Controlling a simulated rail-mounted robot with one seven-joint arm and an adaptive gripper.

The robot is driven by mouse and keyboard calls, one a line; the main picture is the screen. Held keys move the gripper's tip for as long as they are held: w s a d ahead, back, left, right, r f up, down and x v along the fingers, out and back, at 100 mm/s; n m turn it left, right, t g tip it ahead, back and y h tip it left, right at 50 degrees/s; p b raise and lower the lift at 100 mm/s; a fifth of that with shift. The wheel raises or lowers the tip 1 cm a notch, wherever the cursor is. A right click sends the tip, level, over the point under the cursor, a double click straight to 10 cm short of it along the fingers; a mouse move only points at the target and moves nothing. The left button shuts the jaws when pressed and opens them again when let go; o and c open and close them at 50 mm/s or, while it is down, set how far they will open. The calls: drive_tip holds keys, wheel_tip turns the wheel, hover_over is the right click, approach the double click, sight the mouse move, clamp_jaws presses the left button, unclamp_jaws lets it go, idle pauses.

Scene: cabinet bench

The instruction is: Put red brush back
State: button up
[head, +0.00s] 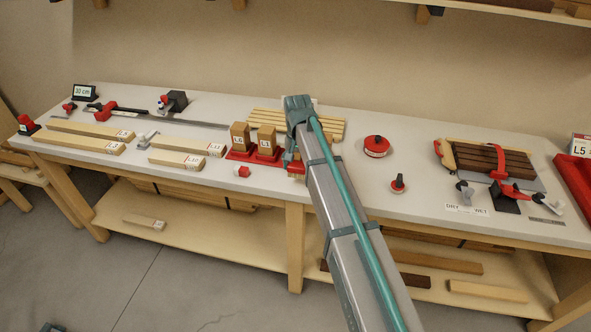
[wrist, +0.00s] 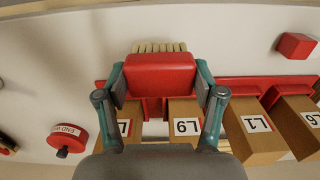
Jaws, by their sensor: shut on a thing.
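The red brush (wrist: 160,75) is between the two fingers of my gripper (wrist: 160,88) in the wrist view, and the gripper is shut on it. Its pale bristles (wrist: 160,47) point to the top of that picture. A red rack (wrist: 240,86) lies under and beside the brush, with labelled wooden blocks (wrist: 255,130) in it. I cannot tell whether the brush touches the rack. In the head view my arm's end hides most of the gripper and the brush, just right of the rack (head: 238,156) and its blocks (head: 267,140).
A slatted wooden board (head: 330,128) lies behind my arm. A red round container (head: 376,146) and a small red-and-black tool (head: 398,184) stand to the right. A small red piece (head: 242,171) lies before the rack. Wood strips (head: 85,142) lie at left. The bench front right of my arm is fairly clear.

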sight(296, 173)
drive_tip(key=shift+w+a+f, duration=0.35)
drive_tip(key=shift+w+f, duration=0.15)
drive_tip(key=shift+f, duration=0.1)
drive_tip(key=shift+f+p, duration=1.1)
drive_tip(key=shift+f, duration=0.5)
drive_tip(key=shift+f, duration=0.1)
drive_tip(key=o, duration=1.1)
wheel_tip(296, 173, up, 12)
drive_tip(key=b, duration=0.4)
